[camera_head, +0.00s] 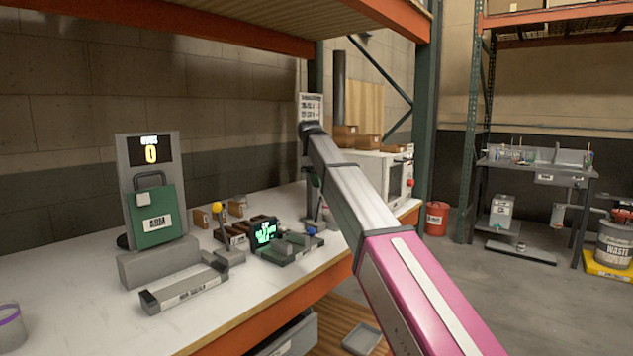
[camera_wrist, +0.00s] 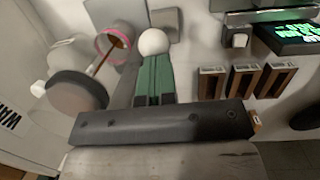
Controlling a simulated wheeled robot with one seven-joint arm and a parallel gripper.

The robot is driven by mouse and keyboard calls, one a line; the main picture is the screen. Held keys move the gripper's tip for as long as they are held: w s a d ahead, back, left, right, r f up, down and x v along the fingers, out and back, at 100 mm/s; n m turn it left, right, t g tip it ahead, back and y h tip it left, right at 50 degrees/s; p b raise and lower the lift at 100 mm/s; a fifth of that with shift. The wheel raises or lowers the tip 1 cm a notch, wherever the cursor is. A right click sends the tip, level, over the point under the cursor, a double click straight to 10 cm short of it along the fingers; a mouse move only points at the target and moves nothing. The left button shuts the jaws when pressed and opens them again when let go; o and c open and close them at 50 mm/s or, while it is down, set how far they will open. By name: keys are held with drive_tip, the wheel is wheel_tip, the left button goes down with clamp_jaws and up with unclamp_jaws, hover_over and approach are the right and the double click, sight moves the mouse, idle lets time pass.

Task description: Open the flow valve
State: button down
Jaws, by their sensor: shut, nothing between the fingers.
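My gripper (camera_wrist: 155,65) shows in the wrist view as narrow dark-green fingers, shut together, reaching up from a dark bar. A white ball-shaped knob (camera_wrist: 153,41) lies at or just beyond the fingertips; I cannot tell whether they touch. In the head view my gripper is mostly hidden behind my arm, over the back right of the bench. A lever with a yellow knob (camera_head: 217,208) and a part with a blue knob (camera_head: 311,231) stand on the bench there. I cannot tell which part is the flow valve.
A small display (camera_head: 266,233) with green text stands on the bench. Several wooden blocks (camera_wrist: 244,80) lie near it. A pink-rimmed cup (camera_wrist: 114,42) and a dark round part (camera_wrist: 77,92) are left of the fingers. The bench's front left (camera_head: 90,315) is mostly clear.

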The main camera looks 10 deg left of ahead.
drive_tip(key=shift+s+d+f+t+y, duration=0.2)
drive_tip(key=shift+s+d+t+y, duration=0.3)
drive_tip(key=shift+d+y, duration=0.3)
drive_tip(key=shift+s+d+t+y, duration=0.1)
drive_tip(key=shift+d+t+y, duration=0.1)
drive_tip(key=shift+t+y, duration=0.35)
